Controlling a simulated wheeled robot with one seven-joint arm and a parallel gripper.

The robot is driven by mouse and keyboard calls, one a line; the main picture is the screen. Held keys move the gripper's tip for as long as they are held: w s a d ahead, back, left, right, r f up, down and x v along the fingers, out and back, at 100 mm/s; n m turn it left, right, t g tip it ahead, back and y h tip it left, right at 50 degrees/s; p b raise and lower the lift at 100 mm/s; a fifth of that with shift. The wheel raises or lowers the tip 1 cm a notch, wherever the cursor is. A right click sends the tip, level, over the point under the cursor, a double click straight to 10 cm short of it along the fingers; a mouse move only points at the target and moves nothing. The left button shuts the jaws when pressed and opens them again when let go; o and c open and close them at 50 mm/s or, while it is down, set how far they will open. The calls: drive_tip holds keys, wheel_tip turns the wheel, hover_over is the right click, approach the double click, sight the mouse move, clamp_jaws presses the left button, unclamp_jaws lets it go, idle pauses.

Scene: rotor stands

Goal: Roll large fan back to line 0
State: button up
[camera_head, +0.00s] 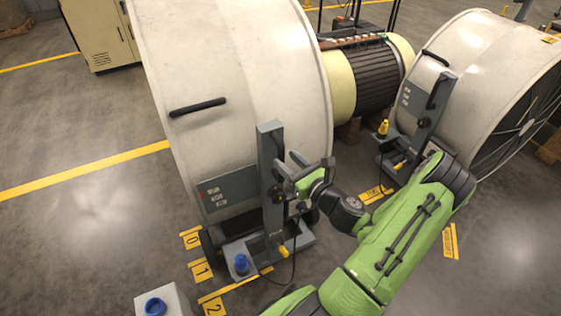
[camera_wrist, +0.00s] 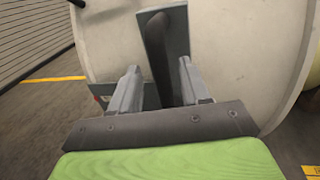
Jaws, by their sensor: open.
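The large fan (camera_head: 235,75) is a big off-white drum in the left half of the head view. It stands on a dark wheeled base beside floor marks 0 (camera_head: 191,240) and 1 (camera_head: 200,270). Mark 2 (camera_head: 213,306) lies nearer the camera. A grey post (camera_head: 270,150) rises at the fan's near side; its dark upright handle (camera_wrist: 158,50) shows in the wrist view. My gripper (camera_head: 291,178) is at this post. In the wrist view my gripper (camera_wrist: 159,72) is open, its fingers on either side of the handle. I cannot tell whether they touch it.
A blue knob (camera_head: 242,263) and a yellow-tipped lever (camera_head: 283,251) sit low on the fan's base. A grey block with a blue top (camera_head: 155,306) stands at the bottom. A second drum fan (camera_head: 450,75) and a ribbed motor (camera_head: 362,75) stand right. Floor at left is clear.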

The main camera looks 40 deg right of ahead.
sight(283, 157)
drive_tip(key=w, duration=0.4)
drive_tip(key=shift+d, duration=0.2)
drive_tip(key=shift+r, duration=0.1)
drive_tip(key=shift+s, duration=0.1)
clamp_jaws()
